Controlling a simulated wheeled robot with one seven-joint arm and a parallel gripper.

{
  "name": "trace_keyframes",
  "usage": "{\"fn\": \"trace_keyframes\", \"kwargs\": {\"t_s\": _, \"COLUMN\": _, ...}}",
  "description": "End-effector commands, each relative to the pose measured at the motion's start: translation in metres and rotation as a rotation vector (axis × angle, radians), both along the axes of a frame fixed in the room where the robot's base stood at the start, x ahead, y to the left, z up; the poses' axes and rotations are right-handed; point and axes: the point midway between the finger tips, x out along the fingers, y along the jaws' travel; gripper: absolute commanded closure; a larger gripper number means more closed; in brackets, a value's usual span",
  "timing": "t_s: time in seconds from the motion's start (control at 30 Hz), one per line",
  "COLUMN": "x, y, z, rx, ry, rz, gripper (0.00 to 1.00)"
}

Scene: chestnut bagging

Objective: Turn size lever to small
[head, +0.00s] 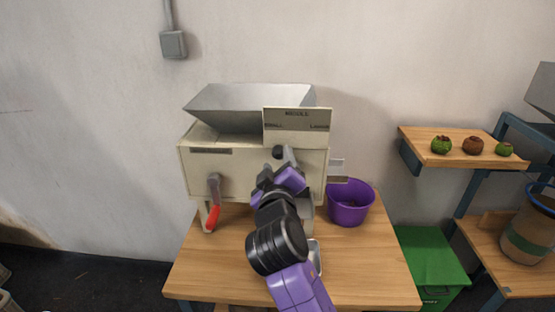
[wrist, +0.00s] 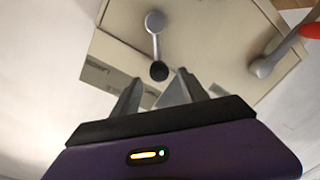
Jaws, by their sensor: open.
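The chestnut machine (head: 240,170) stands on a wooden table, with a sign plate (head: 297,122) on its upper right whose small print is hard to read. The size lever's black knob (head: 278,152) shows just below the plate; its arm is hidden behind my gripper. In the wrist view, the grey size lever (wrist: 156,42) runs from its round pivot to the knob (wrist: 159,71), on the plate side, roughly upright. My gripper (wrist: 160,77) is open, its two grey fingertips either side of the knob, contact unclear. My gripper (head: 285,166) covers the machine's front right in the head view.
A red-handled crank (head: 213,203) is on the machine's front left, also in the wrist view (wrist: 280,52). A purple bucket (head: 349,205) stands right of the machine. A green bin (head: 430,262) is right of the table. A shelf (head: 455,150) holds chestnut burrs.

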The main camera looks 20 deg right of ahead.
Motion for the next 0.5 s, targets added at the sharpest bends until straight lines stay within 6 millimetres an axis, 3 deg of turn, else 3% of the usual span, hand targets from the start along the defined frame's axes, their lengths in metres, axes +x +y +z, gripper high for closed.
{"fn": "trace_keyframes", "kwargs": {"t_s": 0.23, "x": -0.038, "y": 0.011, "z": 0.0, "rx": 0.0, "ry": 0.0, "rz": 0.003, "gripper": 0.48}}
{"fn": "trace_keyframes", "kwargs": {"t_s": 0.5, "x": -0.05, "y": 0.014, "z": 0.001, "rx": -0.002, "ry": 0.001, "rz": 0.001, "gripper": 0.48}}
